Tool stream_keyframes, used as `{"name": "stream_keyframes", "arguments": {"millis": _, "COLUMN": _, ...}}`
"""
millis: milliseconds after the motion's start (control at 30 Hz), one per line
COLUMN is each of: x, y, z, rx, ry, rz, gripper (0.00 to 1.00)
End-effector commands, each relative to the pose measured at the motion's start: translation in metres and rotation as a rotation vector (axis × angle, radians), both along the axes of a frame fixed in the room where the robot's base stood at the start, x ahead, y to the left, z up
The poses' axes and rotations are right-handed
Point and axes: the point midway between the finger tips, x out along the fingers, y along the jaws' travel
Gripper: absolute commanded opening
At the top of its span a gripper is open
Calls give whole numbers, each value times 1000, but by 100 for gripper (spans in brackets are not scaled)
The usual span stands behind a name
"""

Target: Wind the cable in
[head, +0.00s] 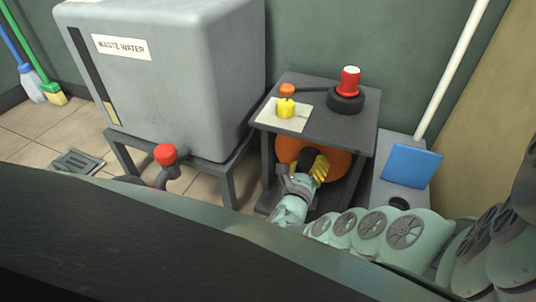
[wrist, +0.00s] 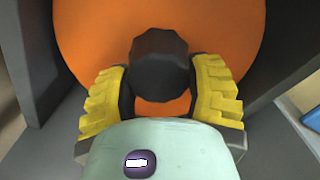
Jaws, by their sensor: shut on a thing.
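An orange disc-shaped cable reel (head: 333,163) sits under a small grey table. It also fills the wrist view (wrist: 90,25). A dark faceted knob (wrist: 160,62) stands out from the front of the reel. My gripper (head: 313,165) reaches in under the tabletop from the front. In the wrist view its yellow ridged fingers (wrist: 160,85) are on both sides of the knob, shut on it. The fingers and knob cover part of the reel. I cannot make out any loose cable.
The grey table (head: 312,100) holds a red-topped cylinder (head: 349,80), a yellow piece (head: 285,108) and an orange-red knob (head: 287,90). A grey waste water tank (head: 190,80) on a stand is to the left, with a red valve knob (head: 165,154). A blue panel (head: 410,165) is right.

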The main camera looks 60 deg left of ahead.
Motion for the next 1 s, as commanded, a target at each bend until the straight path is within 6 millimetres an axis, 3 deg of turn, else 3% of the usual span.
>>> {"name": "stream_keyframes", "arguments": {"millis": 1000, "x": -13, "y": 7, "z": 3, "rx": 114, "ry": 65, "rz": 2, "gripper": 11}}
